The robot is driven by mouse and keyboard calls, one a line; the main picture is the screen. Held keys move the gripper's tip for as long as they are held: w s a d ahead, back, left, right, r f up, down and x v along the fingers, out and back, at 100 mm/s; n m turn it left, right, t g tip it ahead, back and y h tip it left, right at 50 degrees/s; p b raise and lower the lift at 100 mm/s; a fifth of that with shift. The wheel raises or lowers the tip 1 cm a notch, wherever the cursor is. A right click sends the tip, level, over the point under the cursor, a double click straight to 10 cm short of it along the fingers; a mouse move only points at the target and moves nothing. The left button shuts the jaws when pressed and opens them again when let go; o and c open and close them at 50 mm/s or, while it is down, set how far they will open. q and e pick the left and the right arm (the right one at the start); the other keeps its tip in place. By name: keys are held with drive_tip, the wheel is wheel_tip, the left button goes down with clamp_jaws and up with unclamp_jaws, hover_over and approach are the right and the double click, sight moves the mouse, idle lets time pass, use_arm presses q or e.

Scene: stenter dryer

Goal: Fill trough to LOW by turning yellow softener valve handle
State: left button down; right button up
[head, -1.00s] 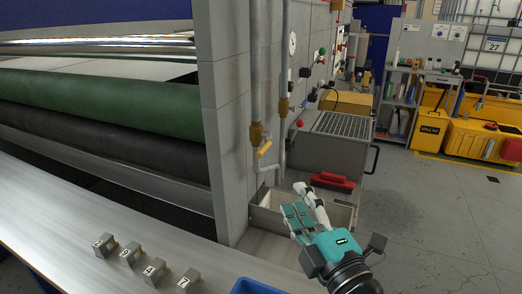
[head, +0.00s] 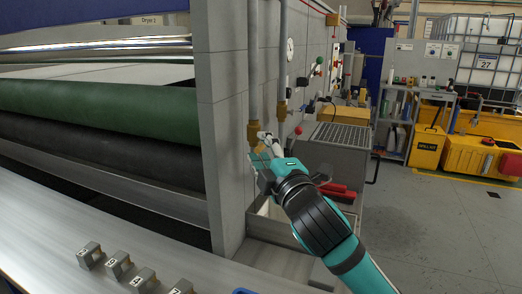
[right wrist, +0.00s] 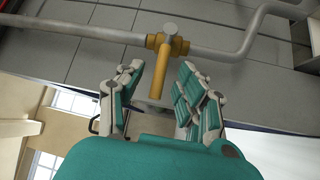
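The yellow valve handle (right wrist: 160,75) hangs from a brass valve body on a grey pipe in the right wrist view. My right gripper (right wrist: 158,82) is open, with a finger on each side of the handle and gaps visible on both sides. In the head view my right gripper (head: 264,147) is at the valve body (head: 253,133) and hides most of the handle. The metal trough (head: 272,232) stands below on the floor, largely covered by my right arm. Its inside and any level mark are not readable. My left gripper is not in view.
A grey panel wall (head: 225,130) stands just left of the pipes. A second pipe (head: 282,60) runs close to the right. A grey cabinet with a grated top (head: 341,134) and a red-handled object (head: 338,192) are right of the trough. Open floor lies farther right.

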drive_tip(key=shift+w+a+r, duration=0.15)
drive_tip(key=shift+w+a, duration=0.1)
drive_tip(key=shift+w, duration=0.35)
clamp_jaws()
